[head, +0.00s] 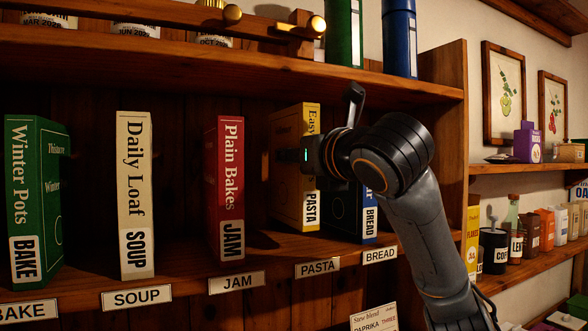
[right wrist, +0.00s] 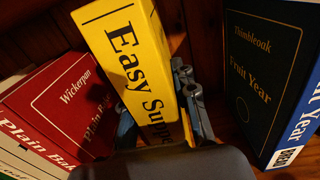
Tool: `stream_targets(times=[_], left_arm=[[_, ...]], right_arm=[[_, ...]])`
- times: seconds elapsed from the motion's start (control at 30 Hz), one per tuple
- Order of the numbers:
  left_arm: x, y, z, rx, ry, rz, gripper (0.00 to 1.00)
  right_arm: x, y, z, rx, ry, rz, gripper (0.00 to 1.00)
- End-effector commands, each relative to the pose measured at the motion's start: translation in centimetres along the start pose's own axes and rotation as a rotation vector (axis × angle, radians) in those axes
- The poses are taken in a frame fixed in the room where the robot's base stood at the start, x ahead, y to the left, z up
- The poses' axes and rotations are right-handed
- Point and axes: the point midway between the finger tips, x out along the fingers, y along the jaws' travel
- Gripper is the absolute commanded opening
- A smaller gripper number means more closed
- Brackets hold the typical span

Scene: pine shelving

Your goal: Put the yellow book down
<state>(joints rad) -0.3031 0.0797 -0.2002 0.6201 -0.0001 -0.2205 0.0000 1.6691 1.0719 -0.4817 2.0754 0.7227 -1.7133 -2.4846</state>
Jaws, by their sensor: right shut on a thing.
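The yellow book (head: 288,140) is upright between the red and blue books, behind the PASTA label (head: 317,268). Its spine carries a white PASTA tag. My right gripper (head: 287,156) reaches in from the right and is shut on it. In the right wrist view the yellow book (right wrist: 125,55) stands between the fingers of my right gripper (right wrist: 160,112). Its lower edge is close to the shelf board (head: 285,245); I cannot tell whether it touches. My left gripper is not in view.
The red book (head: 225,175) stands to the left with a gap. The dark blue book (head: 352,215) stands close on the right, partly behind my arm. Cream (head: 134,195) and green (head: 38,200) books stand farther left. An upper shelf (head: 230,55) runs overhead.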

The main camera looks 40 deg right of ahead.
Motion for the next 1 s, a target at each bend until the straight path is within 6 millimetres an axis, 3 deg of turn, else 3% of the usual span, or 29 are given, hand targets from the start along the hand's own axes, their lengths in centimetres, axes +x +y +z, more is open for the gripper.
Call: stream_targets(times=[0.17,0.5,0.93,0.97,1.0], left_arm=[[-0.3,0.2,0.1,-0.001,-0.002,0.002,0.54],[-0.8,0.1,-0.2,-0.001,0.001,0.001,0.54],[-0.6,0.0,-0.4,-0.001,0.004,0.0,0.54],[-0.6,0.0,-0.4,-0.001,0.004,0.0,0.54],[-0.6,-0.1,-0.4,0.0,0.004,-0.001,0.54]], right_arm=[[0.8,0.0,-0.2,0.0,-0.004,0.0,0.0],[0.8,-0.1,-3.2,0.0,-0.003,-0.001,0.0],[0.8,0.0,-3.8,0.0,-0.005,0.0,0.0],[0.8,0.0,-3.9,0.0,-0.001,0.001,0.32],[0.8,0.0,-3.9,0.0,-0.001,0.001,0.4]])
